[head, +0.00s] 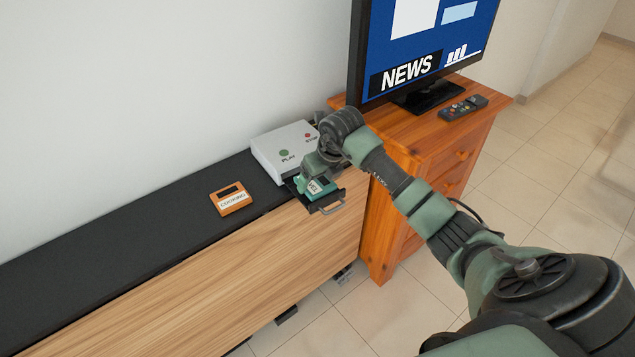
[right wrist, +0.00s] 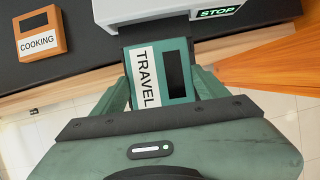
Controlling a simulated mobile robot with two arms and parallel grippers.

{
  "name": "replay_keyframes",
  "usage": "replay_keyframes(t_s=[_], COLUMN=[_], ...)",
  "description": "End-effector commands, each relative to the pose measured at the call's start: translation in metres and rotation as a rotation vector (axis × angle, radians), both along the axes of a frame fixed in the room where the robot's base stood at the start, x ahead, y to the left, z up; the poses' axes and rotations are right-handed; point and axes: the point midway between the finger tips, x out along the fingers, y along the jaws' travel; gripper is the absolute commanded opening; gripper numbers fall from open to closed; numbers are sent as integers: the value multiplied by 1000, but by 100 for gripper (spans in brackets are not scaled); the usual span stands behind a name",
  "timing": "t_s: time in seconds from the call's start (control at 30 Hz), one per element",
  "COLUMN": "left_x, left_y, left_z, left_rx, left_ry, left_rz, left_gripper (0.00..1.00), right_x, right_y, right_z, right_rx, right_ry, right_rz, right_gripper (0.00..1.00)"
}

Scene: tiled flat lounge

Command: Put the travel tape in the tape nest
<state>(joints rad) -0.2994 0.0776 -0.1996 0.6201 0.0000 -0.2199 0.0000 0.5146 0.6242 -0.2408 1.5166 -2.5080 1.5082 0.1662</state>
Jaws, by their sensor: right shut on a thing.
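The travel tape (head: 316,187) is a teal cassette with a white TRAVEL label. It also shows in the right wrist view (right wrist: 176,62). My right gripper (right wrist: 162,88) is shut on it, one finger at each side. In the head view the gripper (head: 316,176) holds the tape at the dark pulled-out tray (head: 321,207) in front of the grey player (head: 268,149), which I take for the tape nest. Whether the tape touches the tray floor cannot be told; the gripper and tape hide much of it. My left gripper is out of view.
An orange COOKING tape (head: 232,198) lies on the black cabinet top (head: 130,220), left of the player. A wooden stand (head: 400,135) with a television (head: 425,45) and a remote (head: 463,107) rises close at the right. The cabinet top further left is clear.

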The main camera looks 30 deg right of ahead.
Motion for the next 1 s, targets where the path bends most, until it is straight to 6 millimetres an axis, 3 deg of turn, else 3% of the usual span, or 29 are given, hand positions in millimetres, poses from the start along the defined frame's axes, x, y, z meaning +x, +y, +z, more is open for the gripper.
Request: replay_keyframes(t_s=[0.1, 0.47, 0.5, 0.57, 1.0], left_x=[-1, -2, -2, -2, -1], left_y=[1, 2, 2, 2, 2], left_z=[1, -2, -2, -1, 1], left_rx=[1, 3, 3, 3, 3], left_ry=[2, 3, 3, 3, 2], left_rz=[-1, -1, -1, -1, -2], left_gripper=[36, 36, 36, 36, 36], right_x=[0, 0, 0, 0, -2], right_y=[1, 0, 0, 0, -1], right_z=[-15, -20, -19, -19, -10], right_rx=[2, 0, 0, 0, -1], right_ry=[0, -1, -1, -1, -3], right_rz=[0, 1, 0, 0, 0], right_gripper=[32, 32, 79, 96, 96])
